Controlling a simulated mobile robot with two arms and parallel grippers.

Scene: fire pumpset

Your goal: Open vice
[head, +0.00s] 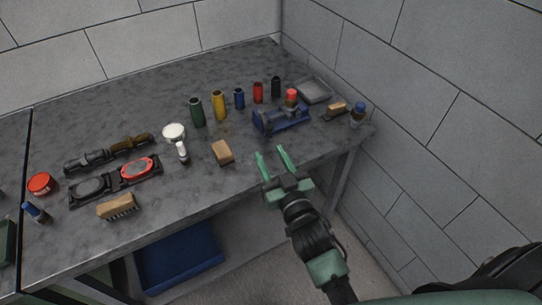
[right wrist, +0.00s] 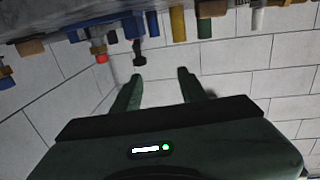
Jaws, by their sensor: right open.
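The vice is the low blue tool (head: 280,119) on the right part of the grey workbench, near its front edge. A red-topped item stands at its far side, partly hidden by it. In the right wrist view, which looks upside down, the blue vice (right wrist: 108,22) is at the upper left. My right gripper (head: 271,153) has green fingers spread apart with nothing between them. It is in front of the vice, nearer to me and slightly left, apart from it. Its fingers also show in the right wrist view (right wrist: 160,76). My left gripper is not in view.
Green (head: 197,112), yellow (head: 219,106), blue, red and black cylinders stand behind and left of the vice. A wooden block (head: 222,152) lies left of my right gripper. A grey tray (head: 314,91) and a small brush (head: 337,109) are to the right, near the wall.

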